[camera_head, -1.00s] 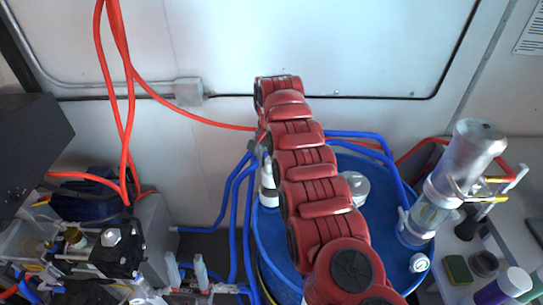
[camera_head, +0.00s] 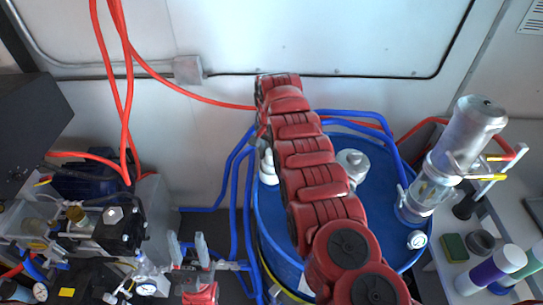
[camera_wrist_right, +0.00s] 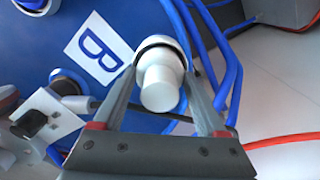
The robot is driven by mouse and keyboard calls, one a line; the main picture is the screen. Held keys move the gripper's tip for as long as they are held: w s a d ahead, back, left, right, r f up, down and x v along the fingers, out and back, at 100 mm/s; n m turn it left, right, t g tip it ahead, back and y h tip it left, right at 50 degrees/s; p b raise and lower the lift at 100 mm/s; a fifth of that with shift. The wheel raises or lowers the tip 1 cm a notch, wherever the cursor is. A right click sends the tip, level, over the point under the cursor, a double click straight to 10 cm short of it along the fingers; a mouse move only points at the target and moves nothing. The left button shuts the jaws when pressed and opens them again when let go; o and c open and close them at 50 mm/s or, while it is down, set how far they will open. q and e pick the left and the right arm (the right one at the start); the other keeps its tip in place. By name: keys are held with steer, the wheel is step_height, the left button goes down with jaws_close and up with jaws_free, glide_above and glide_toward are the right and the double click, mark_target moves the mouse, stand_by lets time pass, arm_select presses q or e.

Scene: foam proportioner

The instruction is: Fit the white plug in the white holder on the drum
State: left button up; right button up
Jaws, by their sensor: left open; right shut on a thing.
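My right gripper (camera_wrist_right: 160,105) is shut on the white plug (camera_wrist_right: 160,88), a stepped white piece with a dark ring around its wider part. In the head view the white piece (camera_head: 268,168) shows at the left edge of the blue drum (camera_head: 375,165), partly behind my red right arm. I cannot tell where the plug ends and a white holder begins, or whether it is seated. My left gripper (camera_head: 188,252) is open and empty, fingers up, left of the drum.
A metal cap (camera_head: 352,165) and a clear-and-silver cylinder (camera_head: 450,160) stand on the drum. Blue hoses (camera_head: 237,190) run beside it. A label B (camera_wrist_right: 97,48) is on the drum. Gauges and fittings (camera_head: 120,225) crowd the left.

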stand_by(0.9)
steer(key=shift+b, duration=0.35)
steer(key=shift+f+b, duration=0.3)
steer(key=shift+f, duration=0.25)
steer(key=o, duration=1.2)
steer(key=shift+c, duration=0.2)
